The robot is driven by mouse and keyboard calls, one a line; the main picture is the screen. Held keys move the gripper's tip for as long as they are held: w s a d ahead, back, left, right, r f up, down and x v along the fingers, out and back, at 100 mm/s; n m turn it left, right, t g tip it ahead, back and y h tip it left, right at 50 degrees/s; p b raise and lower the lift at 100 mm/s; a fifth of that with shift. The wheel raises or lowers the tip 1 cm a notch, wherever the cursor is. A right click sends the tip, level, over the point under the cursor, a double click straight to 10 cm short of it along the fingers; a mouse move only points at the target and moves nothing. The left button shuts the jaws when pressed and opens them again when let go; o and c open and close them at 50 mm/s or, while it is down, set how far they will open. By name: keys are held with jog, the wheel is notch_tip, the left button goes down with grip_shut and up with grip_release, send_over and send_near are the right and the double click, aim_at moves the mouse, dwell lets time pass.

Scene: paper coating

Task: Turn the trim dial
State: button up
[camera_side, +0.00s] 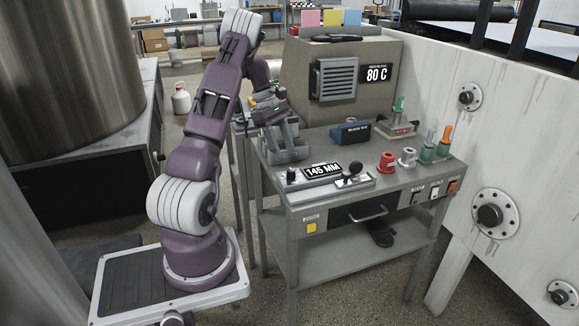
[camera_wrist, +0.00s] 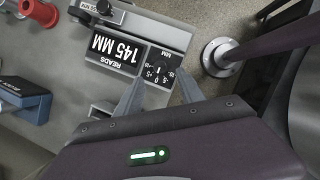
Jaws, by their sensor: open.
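The trim dial (camera_wrist: 158,69) is a small black round knob on a dark face with a numbered scale, beside the white-on-black readout (camera_wrist: 115,51) that reads 145 MM. In the side view the dial (camera_side: 291,176) sits at the left front of the table, left of the readout (camera_side: 322,170). My gripper (camera_side: 283,150) is open and empty, pointing down above the dial. In the wrist view its two fingers (camera_wrist: 159,78) appear on either side of the dial. The gap in height between fingertips and dial is hard to judge.
A grey tray (camera_side: 298,154) stands behind the dial. A black-knobbed gauge (camera_side: 355,171), a red spool (camera_side: 387,162) and a blue block (camera_side: 350,133) lie to the right. The table's front edge is close to the dial.

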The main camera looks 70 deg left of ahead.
aim_at(291, 169)
jog(key=x, duration=0.6)
jog(key=shift+d, duration=0.15)
grip_shut()
